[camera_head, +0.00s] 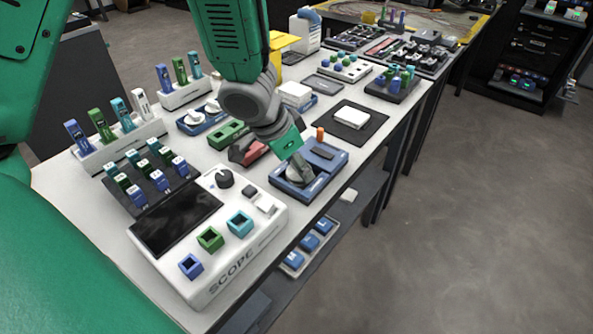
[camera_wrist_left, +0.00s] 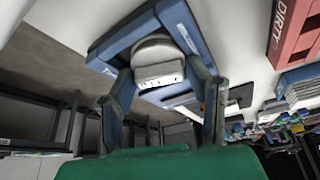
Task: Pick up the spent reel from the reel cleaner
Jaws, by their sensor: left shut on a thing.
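The reel cleaner (camera_head: 320,153) is a blue unit with a dark slot and an orange knob, near the front edge of the table. It also shows in the left wrist view (camera_wrist_left: 108,45). The spent reel (camera_wrist_left: 158,65) is a pale round piece at the cleaner's near end. My left gripper (camera_wrist_left: 163,88) has a finger on each side of it and is shut on it. In the head view, my left gripper (camera_head: 297,172) comes down from above onto the cleaner and largely hides the reel. I cannot tell whether the reel is lifted. My right gripper is not in view.
A white scope (camera_head: 215,240) with a dark screen stands left of the cleaner. A red bin marked DIRTY (camera_wrist_left: 292,35) is close beside it. A dark mat (camera_head: 376,125) with a white block lies to the right. A lower shelf (camera_head: 365,195) runs under the table.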

